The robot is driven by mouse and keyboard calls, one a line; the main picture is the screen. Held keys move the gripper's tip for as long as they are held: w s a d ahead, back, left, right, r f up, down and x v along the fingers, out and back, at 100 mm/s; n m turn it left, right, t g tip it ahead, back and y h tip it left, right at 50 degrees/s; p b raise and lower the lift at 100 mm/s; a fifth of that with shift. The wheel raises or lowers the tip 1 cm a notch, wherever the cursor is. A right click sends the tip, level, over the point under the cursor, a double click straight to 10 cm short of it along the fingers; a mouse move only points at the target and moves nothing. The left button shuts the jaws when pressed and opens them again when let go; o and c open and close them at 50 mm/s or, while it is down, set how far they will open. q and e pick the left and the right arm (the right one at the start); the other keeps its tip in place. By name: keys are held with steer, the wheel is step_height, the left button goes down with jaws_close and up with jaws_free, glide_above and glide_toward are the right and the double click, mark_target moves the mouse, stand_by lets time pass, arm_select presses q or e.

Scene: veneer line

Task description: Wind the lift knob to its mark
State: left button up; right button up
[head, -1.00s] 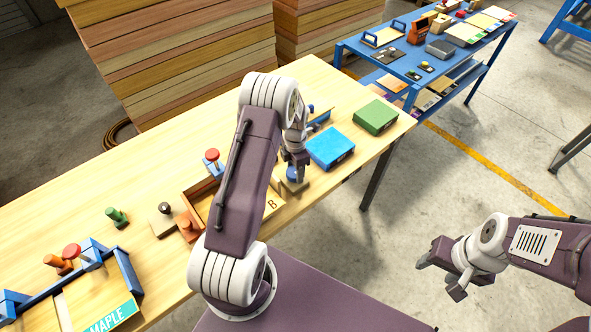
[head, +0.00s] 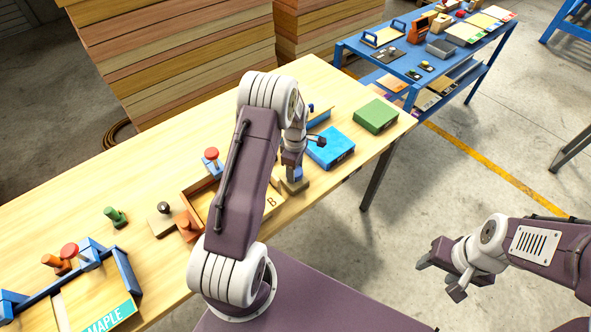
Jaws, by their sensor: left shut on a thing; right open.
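A blue knob (head: 297,174) stands on a small wooden block (head: 296,187) at the near edge of the workbench, in the head view. My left gripper (head: 293,168) points down over it and is shut on it; the fingers hide much of the knob. Which knob is the lift knob is not labelled in view, and I cannot make out its mark. My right gripper (head: 440,279) is open and empty, off to the right over the floor, well apart from the bench.
A wooden tray marked B (head: 272,203) lies left of the knob, partly behind my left arm. A blue box (head: 331,148) and a green box (head: 376,116) sit to the right. A blue frame (head: 127,272) is at the far left. The bench (head: 120,180) has free room behind.

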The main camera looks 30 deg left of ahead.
arm_select(q)
steer(key=m, duration=0.6)
steer(key=shift+s, duration=0.1)
steer(key=m, duration=0.5)
steer(key=shift+a+m, duration=0.1)
steer(key=shift+m, duration=0.3)
stand_by(0.3)
steer(key=o, duration=1.4)
steer(key=shift+c, duration=0.2)
step_height(320, 180, up, 8)
steer(key=shift+f+b, duration=0.1)
steer(key=shift+b, duration=0.85)
steer(key=shift+r, duration=0.65)
